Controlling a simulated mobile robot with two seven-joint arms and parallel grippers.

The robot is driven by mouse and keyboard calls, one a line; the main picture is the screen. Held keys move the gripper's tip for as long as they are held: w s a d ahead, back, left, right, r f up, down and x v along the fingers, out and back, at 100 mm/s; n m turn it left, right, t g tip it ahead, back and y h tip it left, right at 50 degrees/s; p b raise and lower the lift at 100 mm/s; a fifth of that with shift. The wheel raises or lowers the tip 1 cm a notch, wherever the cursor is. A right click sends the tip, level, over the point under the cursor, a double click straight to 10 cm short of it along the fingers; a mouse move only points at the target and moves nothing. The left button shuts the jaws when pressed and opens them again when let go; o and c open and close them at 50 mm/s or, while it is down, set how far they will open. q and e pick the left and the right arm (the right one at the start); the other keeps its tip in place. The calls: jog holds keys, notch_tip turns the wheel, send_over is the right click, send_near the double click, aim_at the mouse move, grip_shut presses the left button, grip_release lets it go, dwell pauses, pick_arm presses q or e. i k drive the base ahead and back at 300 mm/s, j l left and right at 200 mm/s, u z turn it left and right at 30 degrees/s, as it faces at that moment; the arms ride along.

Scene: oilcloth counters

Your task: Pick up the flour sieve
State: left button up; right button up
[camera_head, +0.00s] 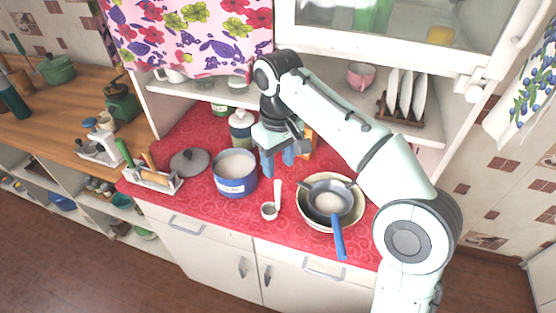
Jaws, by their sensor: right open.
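The flour sieve, a round sieve (328,203) with a blue handle (339,240), rests in a cream bowl (304,219) on the red counter. Its handle points toward the counter's front edge. My right gripper (278,168) is open with its blue fingers pointing down, behind and to the left of the sieve and apart from it. Nothing shows between its fingers. My left gripper is not in view.
A grey lid (189,162) and a jar (241,128) are farther left and back. A shelf with a pink cup (360,76) and a plate rack (401,115) lies behind.

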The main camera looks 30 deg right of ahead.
aim_at(330, 200)
jog(key=k, duration=1)
